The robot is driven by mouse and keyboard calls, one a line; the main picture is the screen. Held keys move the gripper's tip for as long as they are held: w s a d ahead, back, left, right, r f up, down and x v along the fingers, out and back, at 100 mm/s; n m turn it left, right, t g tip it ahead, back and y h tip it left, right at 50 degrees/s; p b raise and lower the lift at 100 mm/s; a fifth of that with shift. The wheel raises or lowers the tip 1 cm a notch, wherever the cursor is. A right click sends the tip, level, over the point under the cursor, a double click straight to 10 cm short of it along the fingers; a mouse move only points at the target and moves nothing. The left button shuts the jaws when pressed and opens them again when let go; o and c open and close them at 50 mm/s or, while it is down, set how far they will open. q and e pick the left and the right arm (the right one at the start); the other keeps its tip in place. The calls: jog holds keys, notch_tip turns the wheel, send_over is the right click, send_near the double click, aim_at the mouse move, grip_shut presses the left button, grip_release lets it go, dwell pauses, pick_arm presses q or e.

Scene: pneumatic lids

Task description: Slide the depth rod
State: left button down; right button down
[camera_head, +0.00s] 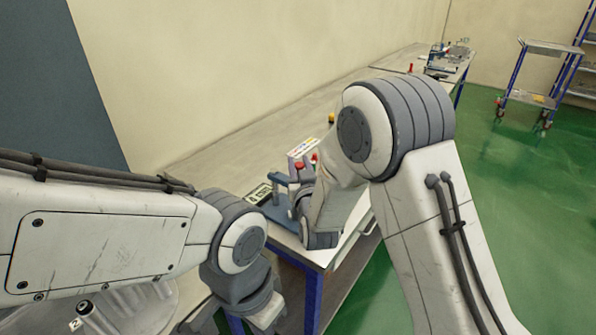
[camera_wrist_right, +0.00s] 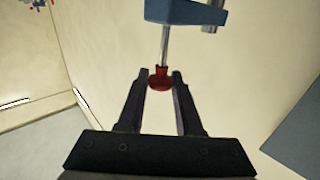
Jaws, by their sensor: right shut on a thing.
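In the right wrist view, a thin metal depth rod (camera_wrist_right: 164,45) runs out of a blue block (camera_wrist_right: 183,11) at the top. A red knob (camera_wrist_right: 160,79) is at the rod's end. My right gripper (camera_wrist_right: 159,77) is shut on this knob, one dark finger on each side. In the head view, a blue fixture (camera_head: 279,212) stands near the table's front edge, partly hidden by my right arm. My right gripper's fingers and the held knob are hidden there. My left arm comes in from the left; its gripper fingers do not show.
A control box (camera_head: 300,150) with red buttons stands behind the fixture. The long grey table (camera_head: 240,143) is mostly clear towards the wall. A wheeled cart (camera_head: 545,48) stands far right on the green floor.

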notch_tip(320, 180, up, 4)
jog(key=shift+f+p, duration=0.1)
jog(key=shift+p, duration=0.2)
jog(key=shift+w+r, duration=0.1)
jog(key=shift+r, duration=0.2)
jog(key=c, duration=0.6)
grip_release()
jog(key=shift+f, duration=0.15)
